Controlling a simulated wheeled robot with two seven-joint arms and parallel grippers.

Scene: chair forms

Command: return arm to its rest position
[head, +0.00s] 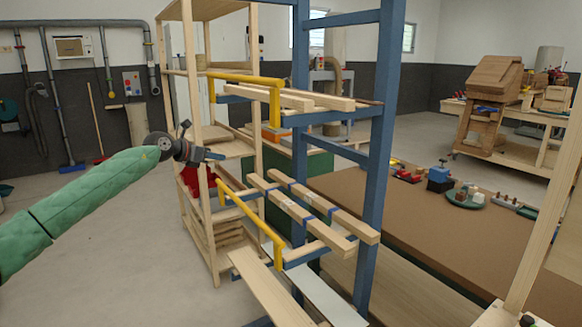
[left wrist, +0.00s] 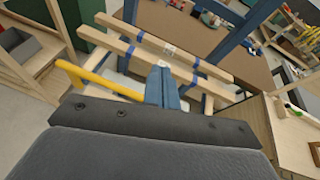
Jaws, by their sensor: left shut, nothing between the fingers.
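My left arm, in a green sleeve, comes in from the left in the head view. My left gripper (head: 214,155) is shut and empty, in the air at the left of the rack, near a pale wooden post. In the left wrist view its closed blue fingers (left wrist: 162,88) point toward wooden bars with blue tape. I cannot tell from that view whether they touch anything, but in the head view they are apart from the bars. My right gripper is not in view.
A blue rack frame (head: 373,150) with yellow brackets (head: 275,100) holds pale wooden bars (head: 300,215) close to the right of my gripper. A brown-topped workbench (head: 430,225) stands behind. Grey floor (head: 110,270) at the left is clear.

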